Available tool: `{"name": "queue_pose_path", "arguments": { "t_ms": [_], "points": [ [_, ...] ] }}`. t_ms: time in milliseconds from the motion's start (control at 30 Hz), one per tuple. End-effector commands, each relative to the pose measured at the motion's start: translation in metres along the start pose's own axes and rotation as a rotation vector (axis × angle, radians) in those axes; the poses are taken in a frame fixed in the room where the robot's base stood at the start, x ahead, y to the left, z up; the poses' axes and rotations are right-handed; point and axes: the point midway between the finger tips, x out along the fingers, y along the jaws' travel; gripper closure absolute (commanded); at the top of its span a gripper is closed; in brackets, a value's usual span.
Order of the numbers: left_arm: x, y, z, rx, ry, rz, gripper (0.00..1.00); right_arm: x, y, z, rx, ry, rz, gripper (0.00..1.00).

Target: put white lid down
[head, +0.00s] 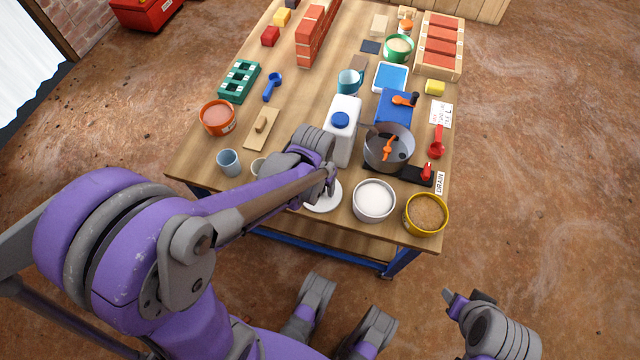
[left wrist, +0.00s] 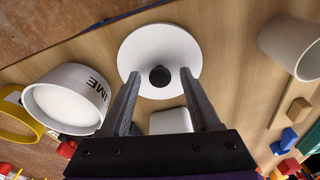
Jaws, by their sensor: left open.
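The white lid (head: 322,197), a round disc, lies flat, apparently on the table near its front edge. In the left wrist view the lid (left wrist: 160,40) shows its dark round knob (left wrist: 160,76). My left gripper (head: 331,182) is over the lid and hides part of it in the head view. In the left wrist view its two fingers (left wrist: 156,88) are apart, one on each side of the knob, with a gap showing on both sides. My right gripper (head: 466,298) is off the table at the lower right, empty as far as visible; its finger opening is unclear.
Right of the lid stand a white tub (head: 374,200) and a yellow tub (head: 426,214). Behind are a steel pot (head: 376,155) and a white jug (head: 345,128). A blue-grey cup (head: 229,162) stands to the left. Bare wood (head: 240,60) shows at the back left.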

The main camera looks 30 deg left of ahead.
Motion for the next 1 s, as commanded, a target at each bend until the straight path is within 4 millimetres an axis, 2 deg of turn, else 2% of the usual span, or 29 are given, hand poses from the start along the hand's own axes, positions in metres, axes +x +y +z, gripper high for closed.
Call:
{"name": "queue_pose_path", "arguments": {
  "t_ms": [167, 533, 767, 867, 1000],
  "points": [
    [-0.018, 0.0, 0.0, 0.0, 0.001, 0.0, 0.37, -0.009, 0.0, -0.003, 0.0, 0.003, 0.0, 0.5],
    [-0.096, 0.0, 0.0, 0.0, 0.001, 0.0, 0.37, -0.038, 0.0, -0.014, 0.0, 0.014, 0.0, 0.5],
    [-0.121, 0.0, 0.0, 0.0, 0.001, 0.0, 0.37, -0.045, 0.0, -0.017, 0.0, 0.017, 0.0, 0.5],
    [-0.127, 0.002, 0.006, 0.003, 0.016, 0.0, 0.37, -0.046, 0.0, -0.017, 0.0, 0.017, 0.0, 0.5],
    [-0.137, 0.011, 0.033, 0.014, 0.084, -0.001, 0.37, -0.046, 0.0, -0.017, 0.0, 0.017, 0.0, 0.5]
  ]
}}
